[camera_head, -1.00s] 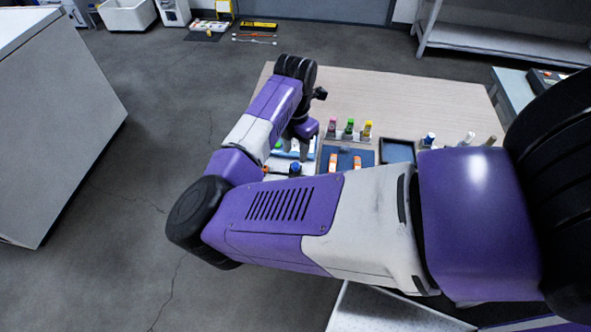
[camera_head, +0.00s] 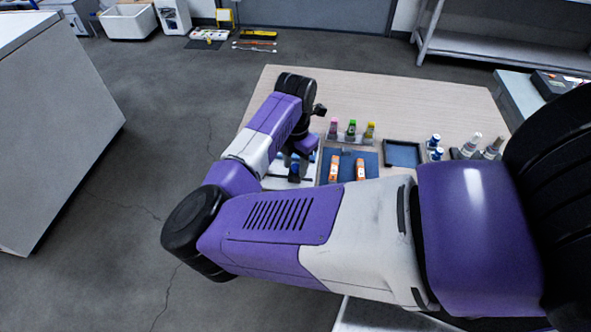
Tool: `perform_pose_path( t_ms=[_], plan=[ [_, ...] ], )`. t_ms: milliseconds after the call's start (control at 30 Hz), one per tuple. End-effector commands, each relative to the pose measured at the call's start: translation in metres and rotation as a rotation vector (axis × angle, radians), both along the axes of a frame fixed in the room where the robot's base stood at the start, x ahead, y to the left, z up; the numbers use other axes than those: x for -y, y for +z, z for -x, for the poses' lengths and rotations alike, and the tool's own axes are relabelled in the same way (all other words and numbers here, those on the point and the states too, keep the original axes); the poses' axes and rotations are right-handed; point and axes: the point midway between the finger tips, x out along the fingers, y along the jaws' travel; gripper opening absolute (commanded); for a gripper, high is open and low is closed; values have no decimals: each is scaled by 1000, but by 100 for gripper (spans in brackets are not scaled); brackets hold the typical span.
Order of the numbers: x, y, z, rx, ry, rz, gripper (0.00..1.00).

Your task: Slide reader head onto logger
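My gripper (camera_head: 297,160) points down at the left part of the table, over a white board or tray (camera_head: 272,183). A small dark blue and black piece (camera_head: 295,172) stands there, right at or just below the fingers. It may be the reader head, but it is too small to be sure. I cannot tell whether the fingers touch it or are closed on it. Two orange-and-white devices (camera_head: 335,168) (camera_head: 360,169) lie side by side on a blue mat (camera_head: 347,155) right of the gripper; they may be loggers. My arm hides the near part of the table.
Bottles with pink, green and yellow caps (camera_head: 351,131) stand in a rack behind the mat. A dark-rimmed blue tray (camera_head: 403,154) lies to its right, with several bottles (camera_head: 470,146) farther right. The wooden table (camera_head: 400,95) is clear at the back.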

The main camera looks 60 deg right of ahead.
Motion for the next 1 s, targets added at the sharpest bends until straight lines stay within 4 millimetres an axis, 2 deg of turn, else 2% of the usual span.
perform_pose_path(
  t_ms=[200, 400, 1000],
  plan=[
    [0, 0, 0, -1, 0, 0, 38],
    [0, 0, 0, -1, 0, 0, 0],
    [-4, -1, -12, 0, 2, -2, 0]
  ],
)
